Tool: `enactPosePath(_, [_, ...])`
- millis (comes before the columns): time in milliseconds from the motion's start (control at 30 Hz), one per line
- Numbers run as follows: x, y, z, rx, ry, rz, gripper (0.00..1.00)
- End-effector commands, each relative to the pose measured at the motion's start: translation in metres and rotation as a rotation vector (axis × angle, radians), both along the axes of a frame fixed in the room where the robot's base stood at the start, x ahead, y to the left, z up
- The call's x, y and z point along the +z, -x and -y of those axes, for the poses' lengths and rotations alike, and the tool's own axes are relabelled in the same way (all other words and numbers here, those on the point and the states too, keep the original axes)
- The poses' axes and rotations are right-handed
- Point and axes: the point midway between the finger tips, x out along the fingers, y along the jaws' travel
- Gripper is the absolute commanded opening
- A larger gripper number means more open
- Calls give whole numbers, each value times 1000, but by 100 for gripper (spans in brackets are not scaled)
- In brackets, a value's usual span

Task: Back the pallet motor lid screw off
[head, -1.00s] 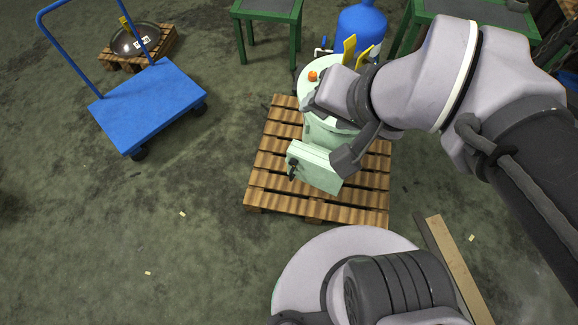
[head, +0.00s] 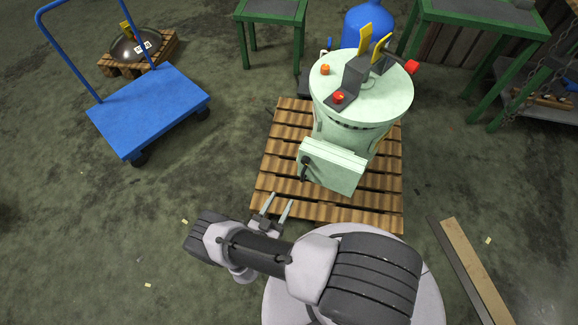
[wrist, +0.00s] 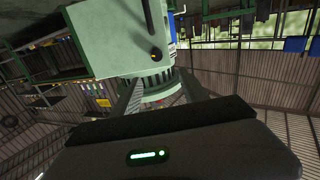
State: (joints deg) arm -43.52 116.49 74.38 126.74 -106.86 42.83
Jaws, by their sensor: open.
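A pale green motor unit (head: 362,95) stands upright on a wooden pallet (head: 290,195). Its top carries a dark bracket (head: 352,82), an orange knob (head: 325,70), a red button (head: 338,98) and a red knob (head: 412,67). A pale green box (head: 333,166) is fixed to its near side; the wrist view shows a green housing (wrist: 108,38) with a ribbed part below. I cannot make out the lid screw for certain. My gripper (head: 281,198) is open and empty, near the pallet's front left edge, apart from the unit. Its two fingers frame the ribbed part in the wrist view.
A blue cart (head: 150,110) stands at the left, with a dark dome (head: 137,45) on a small pallet behind it. Green tables (head: 270,12) and a blue tank (head: 368,22) stand at the back. A wooden plank (head: 475,270) lies at right.

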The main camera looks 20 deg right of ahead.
Motion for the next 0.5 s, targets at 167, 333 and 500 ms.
enactPosePath(167, [-2,-3,21,-4,36,-1,51])
enactPosePath(333, [-1,-36,61,-8,34,-2,51])
enactPosePath(500, [-3,-69,100,-5,33,-2,51])
